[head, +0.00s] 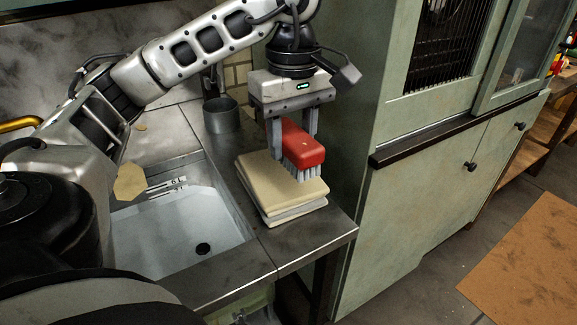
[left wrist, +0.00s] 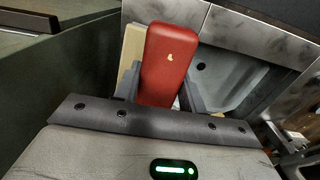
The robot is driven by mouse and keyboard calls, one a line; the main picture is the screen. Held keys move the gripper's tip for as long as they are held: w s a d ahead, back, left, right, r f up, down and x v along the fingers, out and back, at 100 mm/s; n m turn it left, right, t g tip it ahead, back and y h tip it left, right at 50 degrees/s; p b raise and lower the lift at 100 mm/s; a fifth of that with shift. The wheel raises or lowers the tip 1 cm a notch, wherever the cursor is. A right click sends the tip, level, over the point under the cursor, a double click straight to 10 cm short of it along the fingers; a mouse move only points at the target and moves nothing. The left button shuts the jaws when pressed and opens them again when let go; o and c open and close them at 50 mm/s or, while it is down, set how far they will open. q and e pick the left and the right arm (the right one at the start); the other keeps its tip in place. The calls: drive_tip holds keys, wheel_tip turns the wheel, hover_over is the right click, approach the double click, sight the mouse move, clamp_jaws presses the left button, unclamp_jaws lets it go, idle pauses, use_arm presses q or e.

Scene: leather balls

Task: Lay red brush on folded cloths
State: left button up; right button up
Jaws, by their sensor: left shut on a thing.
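The red brush (head: 303,146) has a red back and pale grey bristles that point down. My left gripper (head: 294,140) is shut on it, with one finger on each side. In the left wrist view the red back of the brush (left wrist: 169,62) shows between the fingers (left wrist: 160,95). The folded cloths (head: 262,182), a cream stack, lie on the counter right of the sink. The brush is over the cloths with its bristles at or just above the top cloth; I cannot tell if they touch. The cloths' edge (left wrist: 131,45) shows beside the brush. My right gripper is not in view.
A grey metal cup (head: 221,115) stands on the counter behind the cloths. The sink (head: 185,235) is open to the left. A green cabinet (head: 400,190) rises close on the right. The counter's front corner is clear.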

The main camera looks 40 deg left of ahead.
sight(290, 144)
use_arm(q)
drive_tip(key=f, duration=0.1)
drive_tip(key=w+a+f, duration=0.1)
drive_tip(key=a+f, duration=0.1)
drive_tip(key=shift+w+b, duration=0.25)
drive_tip(key=shift+b, duration=0.15)
drive_tip(key=shift+w+a+f, duration=0.1)
drive_tip(key=shift+a+f, duration=0.1)
drive_tip(key=shift+f, duration=1.55)
drive_tip(key=shift+f+b, duration=0.1)
drive_tip(key=shift+b, duration=0.25)
drive_tip(key=shift+f, duration=0.15)
drive_tip(key=o, duration=0.9)
